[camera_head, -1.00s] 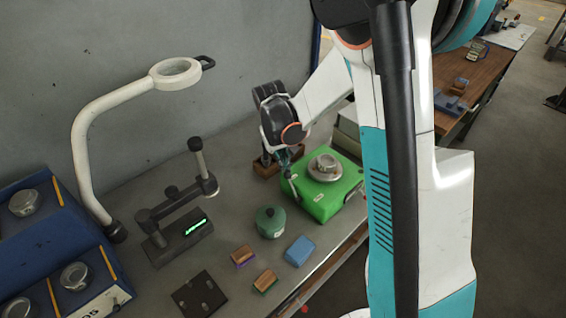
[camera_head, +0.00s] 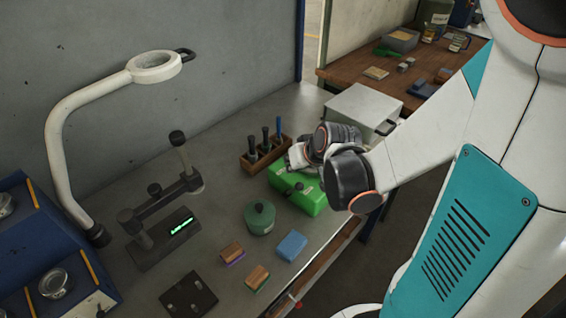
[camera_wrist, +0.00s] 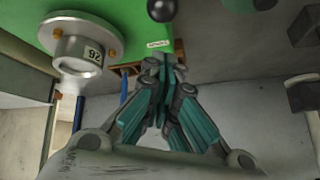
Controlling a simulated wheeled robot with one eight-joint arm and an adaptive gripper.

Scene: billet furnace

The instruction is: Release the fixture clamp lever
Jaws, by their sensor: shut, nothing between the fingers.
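The green fixture (camera_head: 312,202) sits on the bench, partly hidden under my wrist in the head view. A dark-knobbed clamp lever (camera_head: 294,188) shows at its left side, but its exact angle is hard to tell. In the wrist view, the lever's black ball knob (camera_wrist: 162,10) is at the top edge, apart from my fingertips. A round silver part (camera_wrist: 82,46) marked with a number sits on the green fixture face (camera_wrist: 135,40). My gripper (camera_wrist: 164,68) has its teal fingers together and empty, near the fixture's edge. Its fingertips are hidden in the head view.
A wooden tool holder (camera_head: 262,158) stands just behind the fixture, with a light grey box (camera_head: 362,110) to the right. A green round container (camera_head: 260,218), a blue block (camera_head: 292,246) and a black measuring stand (camera_head: 160,235) are in front and left.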

